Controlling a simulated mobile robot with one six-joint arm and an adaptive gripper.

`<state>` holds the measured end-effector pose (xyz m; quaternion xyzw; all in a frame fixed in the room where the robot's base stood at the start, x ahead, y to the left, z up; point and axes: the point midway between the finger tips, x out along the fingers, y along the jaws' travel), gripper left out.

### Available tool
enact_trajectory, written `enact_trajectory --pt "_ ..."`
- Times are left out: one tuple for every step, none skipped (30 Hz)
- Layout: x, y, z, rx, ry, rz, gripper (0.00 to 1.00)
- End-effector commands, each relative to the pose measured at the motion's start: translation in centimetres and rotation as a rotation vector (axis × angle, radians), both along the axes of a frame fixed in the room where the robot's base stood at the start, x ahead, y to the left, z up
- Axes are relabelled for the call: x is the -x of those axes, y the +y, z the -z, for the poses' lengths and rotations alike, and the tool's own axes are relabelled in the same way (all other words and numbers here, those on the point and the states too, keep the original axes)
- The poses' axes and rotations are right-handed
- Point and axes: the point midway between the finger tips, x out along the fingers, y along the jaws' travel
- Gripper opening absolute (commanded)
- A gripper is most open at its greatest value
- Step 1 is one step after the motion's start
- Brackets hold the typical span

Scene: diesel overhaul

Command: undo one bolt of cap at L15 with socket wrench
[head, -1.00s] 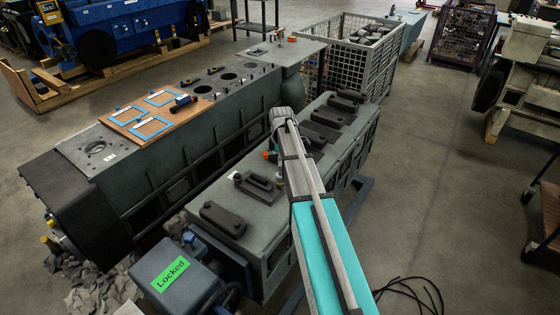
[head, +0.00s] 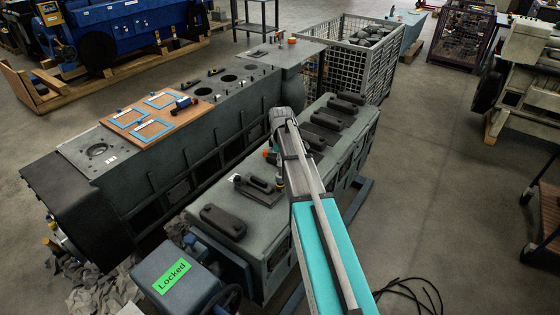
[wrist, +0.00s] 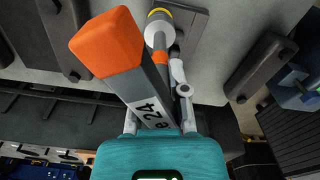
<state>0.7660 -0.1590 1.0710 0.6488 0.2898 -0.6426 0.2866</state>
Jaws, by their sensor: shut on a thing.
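The socket wrench (wrist: 148,92) has an orange end block, a grey body marked "e 24" and a round shaft with yellow and orange rings. My gripper (wrist: 160,116) is shut on its grey body. In the head view my arm hides most of the gripper, and only a bit of the orange end (head: 269,156) shows left of it. In the wrist view the wrench's shaft reaches over a dark cap (wrist: 187,32); I cannot tell whether the socket sits on a bolt. This seems to be the cap (head: 256,184) beside my arm in the head view. No L15 label is readable.
More dark caps lie along the grey block, one nearer (head: 223,221) and several farther back (head: 328,125). A blue-grey box (head: 172,278) labelled "Locked" stands at the front. A longer engine block (head: 200,130) stands to the left.

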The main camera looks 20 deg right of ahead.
Motion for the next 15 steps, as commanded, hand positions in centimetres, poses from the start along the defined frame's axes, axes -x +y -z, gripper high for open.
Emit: enact_trajectory --pt "0.01 0.01 -0.01 0.000 0.000 0.036 0.00" --pt "0.00 0.00 -0.01 0.000 0.000 0.059 0.00" --pt "0.01 0.01 -0.01 -0.001 0.001 0.090 0.00" --pt "0.00 0.01 -0.01 0.000 0.000 0.114 0.00" --pt "-0.01 0.01 -0.01 0.000 0.000 0.138 0.00" --pt "0.00 0.01 -0.01 -0.001 0.000 0.169 0.00" --pt "0.00 0.01 -0.01 -0.001 0.000 0.192 0.00" --pt "0.00 0.01 -0.01 -0.001 0.000 0.215 0.00" --pt "0.00 0.01 -0.01 -0.002 0.000 0.246 0.00" --pt "0.00 0.01 -0.01 -0.002 0.001 0.270 0.00" --pt "0.00 0.01 -0.01 -0.002 0.001 0.294 0.00" --pt "0.00 0.01 -0.01 -0.002 0.001 0.325 0.00" --pt "0.00 0.01 -0.01 -0.002 0.001 0.348 0.00" --pt "0.00 0.01 -0.01 -0.002 0.001 0.371 0.00" --pt "0.01 0.02 -0.01 -0.003 0.002 0.402 0.00"
